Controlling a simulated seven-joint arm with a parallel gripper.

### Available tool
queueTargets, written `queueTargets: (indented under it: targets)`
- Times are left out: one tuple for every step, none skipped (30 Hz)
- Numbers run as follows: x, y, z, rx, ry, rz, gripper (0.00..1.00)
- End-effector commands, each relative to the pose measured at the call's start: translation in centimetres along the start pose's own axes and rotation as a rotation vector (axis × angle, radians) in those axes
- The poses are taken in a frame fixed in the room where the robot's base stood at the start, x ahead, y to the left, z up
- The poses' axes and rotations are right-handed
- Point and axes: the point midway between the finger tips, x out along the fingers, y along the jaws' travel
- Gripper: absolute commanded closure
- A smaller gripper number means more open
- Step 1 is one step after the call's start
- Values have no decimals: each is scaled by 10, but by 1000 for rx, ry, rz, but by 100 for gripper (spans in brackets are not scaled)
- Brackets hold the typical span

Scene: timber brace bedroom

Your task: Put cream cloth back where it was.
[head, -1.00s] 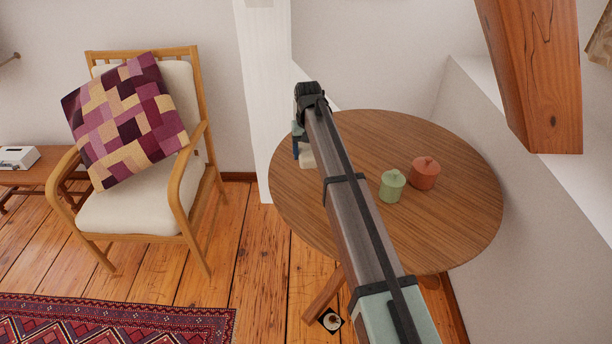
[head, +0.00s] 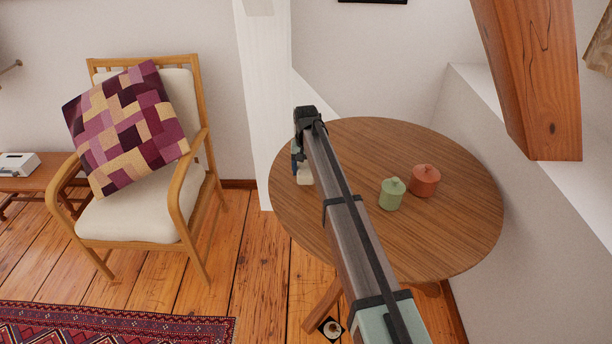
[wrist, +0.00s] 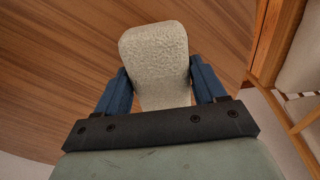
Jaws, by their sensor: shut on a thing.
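The cream cloth (wrist: 155,62) is a pale, textured, folded piece between the two blue fingers of my gripper (wrist: 160,85) in the wrist view. My gripper is shut on it. In the head view my gripper (head: 298,165) is at the left side of the round wooden table (head: 345,228), largely hidden by my own arm. A small part of the cloth (head: 305,177) shows beside the arm there. I cannot tell whether the cloth touches the tabletop.
A wooden armchair (head: 135,212) with a patchwork cushion (head: 125,128) is at the left. A white post (head: 262,110) and a slanted timber brace (head: 535,85) flank the table.

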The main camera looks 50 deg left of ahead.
Motion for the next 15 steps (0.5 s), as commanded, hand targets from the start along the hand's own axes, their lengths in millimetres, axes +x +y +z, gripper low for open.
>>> queueTargets:
  targets:
    - [6, 0, 0, 0, -1, 0, 58]
    - [9, 0, 1, 0, -2, 0, 58]
    - [14, 0, 0, 0, -2, 0, 58]
    - [18, 0, 0, 0, -2, 0, 58]
    - [22, 0, 0, 0, -2, 0, 58]
    - [26, 0, 0, 0, -1, 0, 58]
    - [29, 0, 0, 0, -1, 0, 58]
    - [31, 0, 0, 0, -1, 0, 58]
    - [32, 0, 0, 0, 0, 0, 58]
    - [32, 0, 0, 0, 0, 0, 58]
    - [32, 0, 0, 0, 0, 0, 58]
    - [32, 0, 0, 0, 0, 0, 58]
    - [31, 0, 0, 0, 0, 0, 58]
    - [31, 0, 0, 0, 0, 0, 58]
    - [31, 0, 0, 0, 0, 0, 58]
